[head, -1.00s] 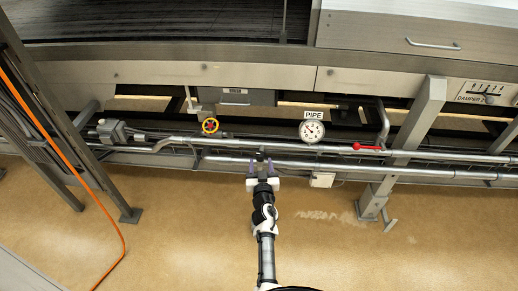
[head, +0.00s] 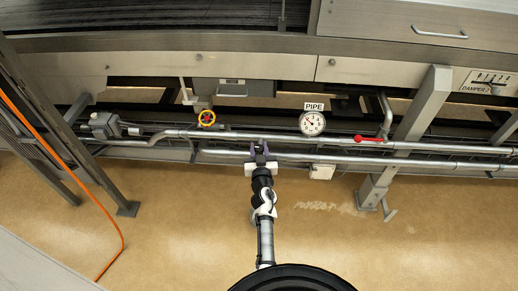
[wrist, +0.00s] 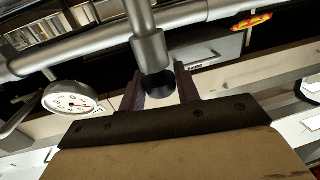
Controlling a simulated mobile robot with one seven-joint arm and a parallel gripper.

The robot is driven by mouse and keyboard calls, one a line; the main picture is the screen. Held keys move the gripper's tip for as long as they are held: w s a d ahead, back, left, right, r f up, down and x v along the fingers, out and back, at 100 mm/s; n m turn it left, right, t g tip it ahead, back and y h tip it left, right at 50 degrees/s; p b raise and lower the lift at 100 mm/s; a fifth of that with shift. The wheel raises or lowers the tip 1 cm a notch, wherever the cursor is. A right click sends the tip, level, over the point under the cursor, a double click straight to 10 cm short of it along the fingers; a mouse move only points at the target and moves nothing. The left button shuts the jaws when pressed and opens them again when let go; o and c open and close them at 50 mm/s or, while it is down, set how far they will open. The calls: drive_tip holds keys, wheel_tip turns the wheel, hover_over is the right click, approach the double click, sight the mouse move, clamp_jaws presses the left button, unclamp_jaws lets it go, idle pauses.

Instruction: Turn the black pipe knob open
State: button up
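The black pipe knob (wrist: 158,86) shows in the wrist view as a dark round end on a silver fitting that comes off the pipe (wrist: 110,45). My gripper (wrist: 160,78) is open, with one purple finger on each side of the knob. I cannot tell whether either finger touches it. In the head view my gripper (head: 263,149) is at the lower silver pipe (head: 400,160), left of the round PIPE gauge (head: 312,123). The knob is hard to make out there, small and dark between the fingers. The gauge also shows in the wrist view (wrist: 70,98).
A metal post (head: 408,135) stands at right. An orange cable (head: 75,185) hangs at left. The tan floor (head: 180,215) below is clear.

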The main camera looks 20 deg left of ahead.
drive_tip(key=c, duration=0.5)
drive_tip(key=y+p, duration=0.1)
drive_tip(key=p, duration=0.2)
drive_tip(key=shift+w+r+n+g, duration=0.1)
drive_tip(key=shift+r+n+g, duration=0.2)
drive_tip(key=shift+r+n, duration=0.1)
drive_tip(key=shift+f+n+y+p, duration=0.15)
drive_tip(key=shift+n+y+p, duration=0.2)
drive_tip(key=shift+p, duration=0.55)
drive_tip(key=shift+f+g+y, duration=0.15)
drive_tip(key=shift+g+y, duration=0.1)
drive_tip(key=shift+g, duration=0.05)
drive_tip(key=o, duration=1)
drive_tip(key=shift+c, duration=0.2)
drive_tip(key=shift+f, duration=0.1)
